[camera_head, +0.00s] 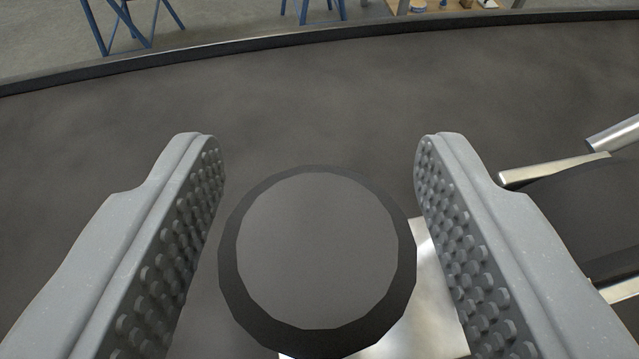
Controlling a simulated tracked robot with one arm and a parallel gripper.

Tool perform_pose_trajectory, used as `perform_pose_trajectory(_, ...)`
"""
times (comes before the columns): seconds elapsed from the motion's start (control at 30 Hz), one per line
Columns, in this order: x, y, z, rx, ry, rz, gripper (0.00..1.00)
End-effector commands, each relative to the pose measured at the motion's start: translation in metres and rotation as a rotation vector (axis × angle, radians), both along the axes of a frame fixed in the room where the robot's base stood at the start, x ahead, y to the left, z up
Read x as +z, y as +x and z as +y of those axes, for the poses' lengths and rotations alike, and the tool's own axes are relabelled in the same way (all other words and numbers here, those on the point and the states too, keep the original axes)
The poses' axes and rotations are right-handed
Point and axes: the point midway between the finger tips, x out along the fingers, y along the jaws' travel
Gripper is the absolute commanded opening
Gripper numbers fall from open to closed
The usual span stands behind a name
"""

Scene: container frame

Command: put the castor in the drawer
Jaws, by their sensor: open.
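The castor is most likely the round dark wheel (316,250) between my fingers, with a bright metal plate (432,300) showing below and to its right. It lies on a dark surface, and its lower part is cut off or hidden by the wheel. My gripper (316,145) is open, with one grey studded finger on each side of the wheel. A narrow gap shows at the left finger, and the right finger is close to the wheel's edge. I cannot tell whether it touches. No drawer is seen in this view.
The dark surface (320,90) is clear ahead of my fingers, up to a raised curved rim (300,38). At the right are metal-edged dark parts (555,170) and a metal tube (615,133). Blue-legged stands (125,25) and a wooden shelf (450,6) with small items stand beyond.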

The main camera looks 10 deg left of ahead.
Motion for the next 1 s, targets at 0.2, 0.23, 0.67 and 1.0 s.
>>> perform_pose_trajectory(0.2,0.01,-0.025,-0.004,-0.001,0.0,0.001,0.5)
perform_pose_trajectory(0.23,0.013,-0.029,-0.004,-0.001,0.001,0.0,0.5)
perform_pose_trajectory(0.67,0.035,-0.082,-0.011,-0.001,0.0,-0.002,0.5)
perform_pose_trajectory(1.0,0.043,-0.103,-0.013,-0.001,0.0,0.0,0.5)
